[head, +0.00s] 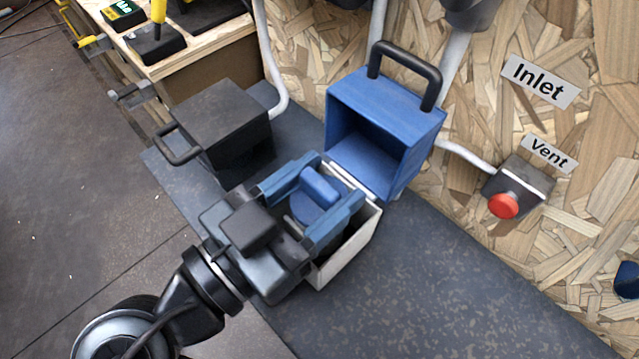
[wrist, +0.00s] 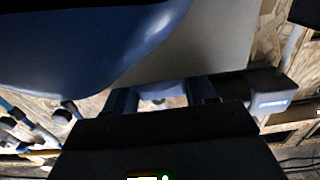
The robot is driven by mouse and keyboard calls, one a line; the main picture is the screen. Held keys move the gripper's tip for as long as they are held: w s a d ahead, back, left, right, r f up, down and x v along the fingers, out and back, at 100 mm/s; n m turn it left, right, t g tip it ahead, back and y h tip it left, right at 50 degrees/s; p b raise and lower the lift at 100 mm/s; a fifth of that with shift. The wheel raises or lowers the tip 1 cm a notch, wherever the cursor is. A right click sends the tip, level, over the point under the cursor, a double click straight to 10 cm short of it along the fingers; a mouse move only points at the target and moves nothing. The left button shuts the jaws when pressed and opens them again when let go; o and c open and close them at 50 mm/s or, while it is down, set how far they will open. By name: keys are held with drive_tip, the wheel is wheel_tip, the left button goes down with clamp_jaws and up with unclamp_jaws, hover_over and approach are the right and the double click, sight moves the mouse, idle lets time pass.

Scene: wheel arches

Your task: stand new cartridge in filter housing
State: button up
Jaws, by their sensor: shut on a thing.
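The filter housing appears as a white open box (head: 363,240) on the dark bench, with its blue hollow lid (head: 391,110) swung open behind it. My gripper (head: 322,190) is over the box's opening, with one blue finger on each side of a blue cartridge (head: 320,187). It is shut on the cartridge by its raised top tab. The cartridge's round top shows near the box's rim; its lower part is hidden by the wall and my gripper, so I cannot tell whether it touches the floor. In the wrist view a large blue surface (wrist: 70,45) fills the upper left.
A black box with a handle (head: 222,118) stands left of the housing. A red vent button (head: 503,205) sits on a grey box at the wall, right. A wooden bench (head: 190,45) with tools is at the upper left. The dark bench surface at lower right (head: 440,290) is clear.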

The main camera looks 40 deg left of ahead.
drive_tip(key=shift+f, duration=0.15)
drive_tip(key=o, duration=1.5)
drive_tip(key=shift+c, duration=0.2)
drive_tip(key=shift+r, duration=0.2)
drive_tip(key=shift+s, duration=0.2)
drive_tip(key=s, duration=1.1)
drive_tip(key=shift+s+a+p, duration=0.3)
drive_tip(key=shift+a, duration=0.15)
